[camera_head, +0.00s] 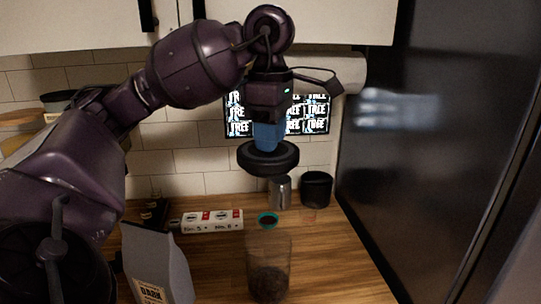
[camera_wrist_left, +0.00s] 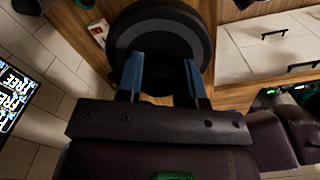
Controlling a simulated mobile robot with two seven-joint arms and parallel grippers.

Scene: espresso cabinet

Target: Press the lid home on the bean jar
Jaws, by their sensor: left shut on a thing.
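The bean jar (camera_head: 268,252) is a clear, open-topped cylinder with dark beans in its lower part, standing upright on the wooden counter. The lid (camera_head: 267,160) is a thick black disc, held in the air above and apart from the jar, roughly level. My left gripper (camera_head: 268,135) points down with its blue fingers shut on the top of the lid. In the left wrist view the lid (camera_wrist_left: 198,28) shows beyond the two fingertips (camera_wrist_left: 163,75) and the jar is hidden. My right gripper is not seen.
A grey bag (camera_head: 160,262) stands left of the jar. A metal pitcher (camera_head: 280,192) and a black cup (camera_head: 316,188) stand at the wall. A dark tall panel (camera_head: 430,150) bounds the right.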

